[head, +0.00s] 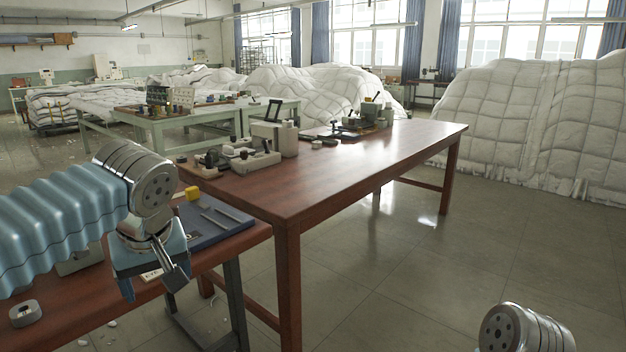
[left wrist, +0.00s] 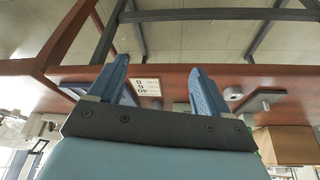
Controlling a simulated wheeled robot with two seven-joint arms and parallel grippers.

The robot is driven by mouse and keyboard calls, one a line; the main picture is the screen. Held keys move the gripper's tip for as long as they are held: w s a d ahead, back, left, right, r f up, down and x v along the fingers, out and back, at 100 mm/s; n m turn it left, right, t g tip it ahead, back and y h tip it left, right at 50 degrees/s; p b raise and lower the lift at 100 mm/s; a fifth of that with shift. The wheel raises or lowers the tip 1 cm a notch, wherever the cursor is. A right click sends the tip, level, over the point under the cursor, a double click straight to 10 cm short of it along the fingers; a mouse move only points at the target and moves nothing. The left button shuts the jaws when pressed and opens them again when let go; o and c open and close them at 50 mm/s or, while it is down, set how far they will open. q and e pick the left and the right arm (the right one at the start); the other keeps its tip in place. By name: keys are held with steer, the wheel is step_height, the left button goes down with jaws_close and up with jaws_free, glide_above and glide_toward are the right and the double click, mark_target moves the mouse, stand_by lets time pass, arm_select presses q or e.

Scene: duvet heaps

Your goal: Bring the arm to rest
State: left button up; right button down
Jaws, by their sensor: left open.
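My left arm comes in from the left in the head view, a light-blue ribbed sleeve ending in a silver wrist joint. My left gripper (head: 152,278) hangs below that joint, above the lower brown bench (head: 95,315). In the left wrist view its two blue fingers (left wrist: 160,85) stand apart with nothing held between them. A white card with printed characters (left wrist: 147,88) shows beyond the gap between them. Of my right arm only a silver joint shows at the bottom right of the head view; its gripper is out of frame.
A small grey object (head: 25,313) is on the lower bench. The long brown table (head: 345,170) stands beyond. White duvet heaps (head: 535,125) fill the back. Floor at right is clear.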

arm_select(q)
steer(key=w+d+f+m+g+h, duration=0.15)
steer(key=d+f, duration=0.25)
steer(key=f, duration=0.7)
steer(key=d+f+m+h, duration=0.2)
steer(key=d+f, duration=0.2)
steer(key=f, duration=0.7)
steer(key=w+d+f+m+g+h, duration=0.15)
steer(key=d+f, duration=0.25)
steer(key=f, duration=0.7)
steer(key=s+d+f+h, duration=0.1)
steer(key=s+d+f, duration=0.1)
steer(key=s+f, duration=1.3)
step_height(320, 180, down, 5)
steer(key=shift+r+h, duration=0.2)
steer(key=shift+h, duration=0.2)
